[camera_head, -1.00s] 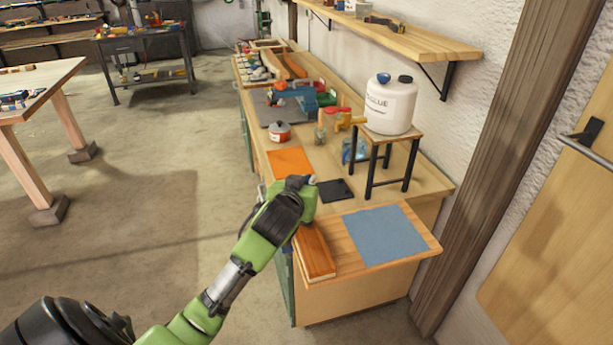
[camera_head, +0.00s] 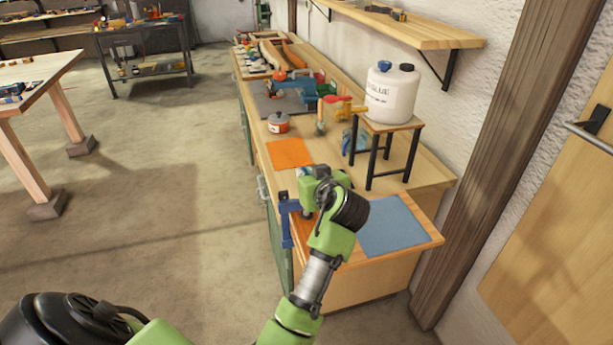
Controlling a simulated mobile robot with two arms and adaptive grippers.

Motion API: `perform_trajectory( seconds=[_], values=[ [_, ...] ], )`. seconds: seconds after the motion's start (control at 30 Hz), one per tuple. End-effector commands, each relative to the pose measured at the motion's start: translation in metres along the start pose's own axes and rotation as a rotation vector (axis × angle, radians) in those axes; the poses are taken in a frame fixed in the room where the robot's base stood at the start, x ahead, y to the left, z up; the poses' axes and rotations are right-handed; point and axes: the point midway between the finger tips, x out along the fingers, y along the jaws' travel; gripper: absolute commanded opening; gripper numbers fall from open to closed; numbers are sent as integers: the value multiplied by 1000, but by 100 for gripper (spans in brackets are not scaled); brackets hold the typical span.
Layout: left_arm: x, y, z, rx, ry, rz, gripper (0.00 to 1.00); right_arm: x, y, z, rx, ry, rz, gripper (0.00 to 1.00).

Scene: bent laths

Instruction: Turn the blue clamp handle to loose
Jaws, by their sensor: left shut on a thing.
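The blue clamp (camera_head: 286,222) stands upright at the front left edge of the bench, by the reddish-brown lath. Its bar shows just left of my left gripper (camera_head: 308,190). My left gripper is over the near end of the bench, shut on the blue clamp. The fingertips and the part they hold are mostly hidden by my wrist, so I cannot tell how the handle is turned. My right gripper is not in view.
A blue-grey mat (camera_head: 392,228) lies to the right of my wrist. An orange sheet (camera_head: 290,153) lies behind the clamp. A small stand (camera_head: 408,127) bears a white glue jug (camera_head: 390,93). Bare floor lies left of the bench.

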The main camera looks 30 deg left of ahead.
Motion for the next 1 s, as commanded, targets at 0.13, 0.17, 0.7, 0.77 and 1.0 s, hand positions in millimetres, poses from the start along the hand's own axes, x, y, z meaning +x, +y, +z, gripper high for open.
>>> perform_trajectory(
  seconds=[0.13, 0.17, 0.7, 0.77, 1.0],
  values=[
    [-1, 0, -3, -3, 5, -1, 0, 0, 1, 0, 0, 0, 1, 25],
    [-1, 0, -3, -3, 5, -1, 0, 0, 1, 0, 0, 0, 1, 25],
    [-1, 0, -3, -3, 5, 0, 25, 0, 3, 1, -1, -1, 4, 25],
    [-1, 0, -4, -4, 5, 1, 25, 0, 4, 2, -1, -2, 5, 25],
    [-14, 1, -35, -10, 7, 2, 25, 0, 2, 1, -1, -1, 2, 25]
  ],
)
